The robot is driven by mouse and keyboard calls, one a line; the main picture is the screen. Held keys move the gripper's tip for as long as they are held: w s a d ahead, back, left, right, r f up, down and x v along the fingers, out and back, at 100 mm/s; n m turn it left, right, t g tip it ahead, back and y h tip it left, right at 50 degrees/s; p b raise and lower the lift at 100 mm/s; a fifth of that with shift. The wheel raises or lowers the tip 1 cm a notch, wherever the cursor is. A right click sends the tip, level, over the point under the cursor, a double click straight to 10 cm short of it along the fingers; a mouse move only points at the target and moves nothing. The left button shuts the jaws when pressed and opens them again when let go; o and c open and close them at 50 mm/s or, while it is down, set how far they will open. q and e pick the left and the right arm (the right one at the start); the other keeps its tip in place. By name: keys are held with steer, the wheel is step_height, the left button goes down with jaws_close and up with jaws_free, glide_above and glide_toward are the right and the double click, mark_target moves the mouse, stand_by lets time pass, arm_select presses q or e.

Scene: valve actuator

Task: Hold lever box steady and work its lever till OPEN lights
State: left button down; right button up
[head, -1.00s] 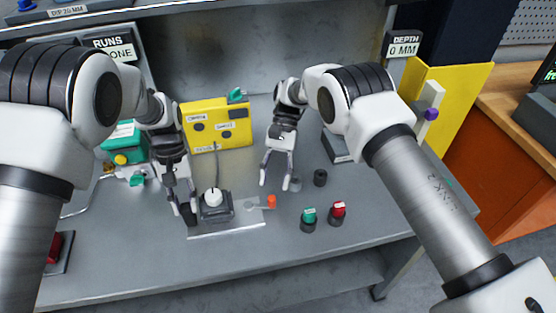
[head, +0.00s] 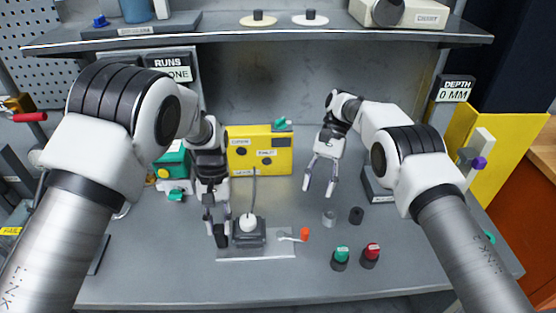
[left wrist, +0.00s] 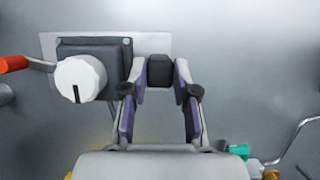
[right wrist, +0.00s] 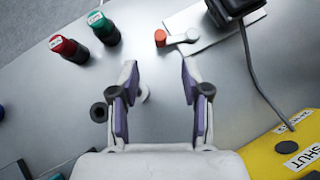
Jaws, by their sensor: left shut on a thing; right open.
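The lever box (head: 262,240) is a dark grey block with a white round knob (head: 249,224) on top, on a pale plate (head: 270,254). Its lever (head: 289,237) sticks out to the right with an orange tip (head: 304,234); the tip also shows in the right wrist view (right wrist: 160,38). My left gripper (head: 217,226) is shut on a black block (left wrist: 160,70) beside the box, on the same plate. My right gripper (head: 320,190) is open and empty, behind and above the orange tip. A yellow panel (head: 240,165) stands behind; its SHUT label (right wrist: 303,160) reads clearly, and no lit lamp is discernible.
Green (head: 341,257) and red (head: 370,254) buttons stand front right of the plate. Two short cylinders, light (head: 329,217) and dark (head: 356,215), stand near my right gripper. A cable (head: 254,190) rises behind the box. The front bench surface is mostly clear.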

stand_by(0.3)
steer(key=m+t, duration=0.6)
glide_toward(306, 230)
steer(key=x, duration=1)
steer(key=shift+s+a+f, duration=0.1)
steer(key=shift+f, duration=0.05)
jaws_close()
